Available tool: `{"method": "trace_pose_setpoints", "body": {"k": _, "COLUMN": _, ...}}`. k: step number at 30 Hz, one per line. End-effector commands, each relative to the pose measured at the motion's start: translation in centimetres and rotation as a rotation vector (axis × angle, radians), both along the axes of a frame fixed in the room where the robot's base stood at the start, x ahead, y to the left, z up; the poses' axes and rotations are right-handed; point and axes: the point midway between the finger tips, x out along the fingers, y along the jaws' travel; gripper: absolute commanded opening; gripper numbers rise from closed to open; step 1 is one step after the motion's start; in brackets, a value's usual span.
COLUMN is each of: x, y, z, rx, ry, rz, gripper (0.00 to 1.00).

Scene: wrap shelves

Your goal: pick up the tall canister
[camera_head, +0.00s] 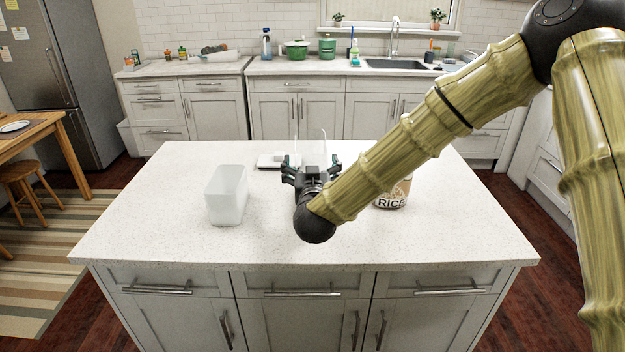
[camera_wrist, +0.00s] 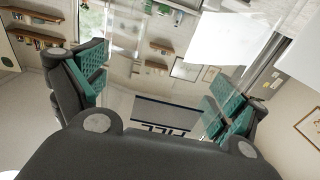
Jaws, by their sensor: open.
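A tall, clear, upright container (camera_head: 309,146), apparently the tall canister, stands on the white island counter behind my gripper. Only its thin pale edges show in the head view, and its lower part is hidden. My gripper (camera_head: 311,165) is low over the counter, with its fingers pointing away from the camera. In the wrist view the green-padded fingers (camera_wrist: 158,88) are spread apart. Clear walls and a dark lettered label (camera_wrist: 166,118) show between them. I cannot tell whether the fingers touch the container.
A translucent white bin (camera_head: 227,197) stands left of my gripper. A canister marked RICE (camera_head: 393,194) stands right, partly hidden by my arm. A flat grey and white item (camera_head: 270,161) lies behind. The island counter (camera_head: 150,235) is clear at the front left.

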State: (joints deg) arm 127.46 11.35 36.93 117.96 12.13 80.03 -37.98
Motion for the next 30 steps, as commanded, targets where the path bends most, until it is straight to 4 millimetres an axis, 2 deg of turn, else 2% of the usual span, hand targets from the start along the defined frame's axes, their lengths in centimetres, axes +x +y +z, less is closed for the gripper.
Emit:
{"method": "trace_pose_setpoints", "body": {"k": 4, "x": -0.01, "y": -0.06, "z": -0.02, "rx": 0.000, "ry": 0.000, "rz": -0.001, "gripper": 0.96}}
{"method": "trace_pose_setpoints", "body": {"k": 18, "x": -0.02, "y": -0.09, "z": -0.01, "rx": 0.000, "ry": 0.000, "rz": -0.001, "gripper": 0.12}}
{"method": "trace_pose_setpoints", "body": {"k": 30, "x": 0.01, "y": -0.04, "z": 0.73, "rx": 0.000, "ry": -0.004, "rz": 0.000, "gripper": 0.12}}
